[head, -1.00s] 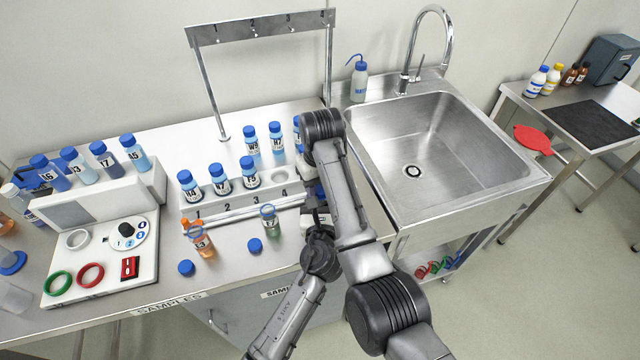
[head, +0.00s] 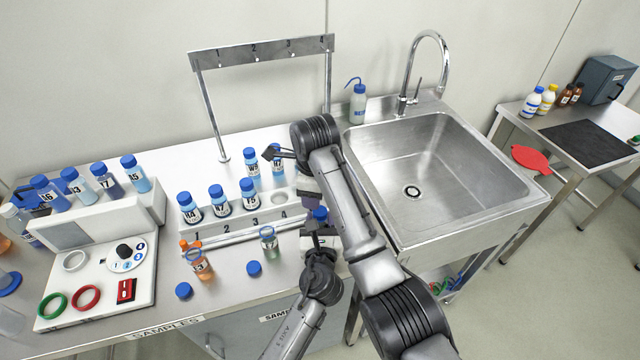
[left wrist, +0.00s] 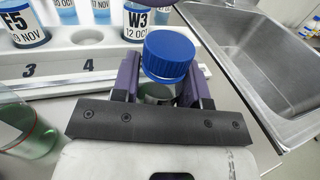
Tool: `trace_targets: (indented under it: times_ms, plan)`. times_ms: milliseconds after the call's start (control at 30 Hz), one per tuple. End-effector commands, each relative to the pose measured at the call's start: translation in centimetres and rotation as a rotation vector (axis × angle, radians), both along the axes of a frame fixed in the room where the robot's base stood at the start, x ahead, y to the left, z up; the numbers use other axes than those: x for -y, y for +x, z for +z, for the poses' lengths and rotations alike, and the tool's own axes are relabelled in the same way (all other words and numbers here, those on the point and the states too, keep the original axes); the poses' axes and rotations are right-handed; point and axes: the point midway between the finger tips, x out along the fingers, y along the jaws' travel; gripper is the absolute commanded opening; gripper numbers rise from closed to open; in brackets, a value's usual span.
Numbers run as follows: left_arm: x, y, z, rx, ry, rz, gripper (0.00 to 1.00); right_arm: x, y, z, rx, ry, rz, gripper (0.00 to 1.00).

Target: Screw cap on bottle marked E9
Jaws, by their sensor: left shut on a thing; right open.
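My left gripper (head: 319,228) is shut on a small glass bottle (left wrist: 158,92) at the right end of the bench. A blue screw cap (left wrist: 168,54) is at the bottle's mouth, between the purple fingers; I cannot tell whether it is seated. The cap also shows in the head view (head: 320,213). The bottle's label is hidden, so I cannot read E9. My right gripper (head: 309,194) is open, close above the cap and largely hidden behind my right arm.
A rack (head: 235,232) with several blue-capped bottles stands just behind. An uncapped green bottle (head: 268,242), an orange bottle (head: 201,268) and two loose blue caps (head: 254,268) (head: 184,290) are to the left. The sink (head: 440,165) is on the right.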

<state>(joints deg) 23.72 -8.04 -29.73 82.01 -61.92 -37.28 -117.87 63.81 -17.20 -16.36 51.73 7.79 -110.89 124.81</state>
Motion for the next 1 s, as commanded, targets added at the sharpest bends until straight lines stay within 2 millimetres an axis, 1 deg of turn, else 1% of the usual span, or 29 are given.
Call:
trace_targets:
  times_ms: [33, 100, 433, 700, 1000]
  plan:
    - [0.0, 0.0, -0.1, -0.002, 0.001, 0.001, 0.00, -0.1, 0.1, 0.5, 0.014, -0.011, 0.112, 0.47]
    - [0.0, 0.0, -0.1, -0.002, 0.001, 0.001, 0.00, -0.3, 0.2, 1.0, 0.030, -0.025, 0.280, 0.47]
    - [0.0, 0.0, -0.1, -0.002, 0.001, 0.001, 0.00, -1.1, 0.3, 3.0, 0.089, -0.109, 1.064, 0.47]
    - [-0.1, 0.0, -0.1, -0.002, 0.001, 0.001, 0.00, -1.5, 0.1, 3.9, 0.109, -0.183, 1.698, 0.47]
    - [-0.1, 0.0, -0.1, -0.002, 0.001, 0.001, 0.00, -1.3, -0.2, 4.4, 0.105, -0.246, 2.389, 0.47]
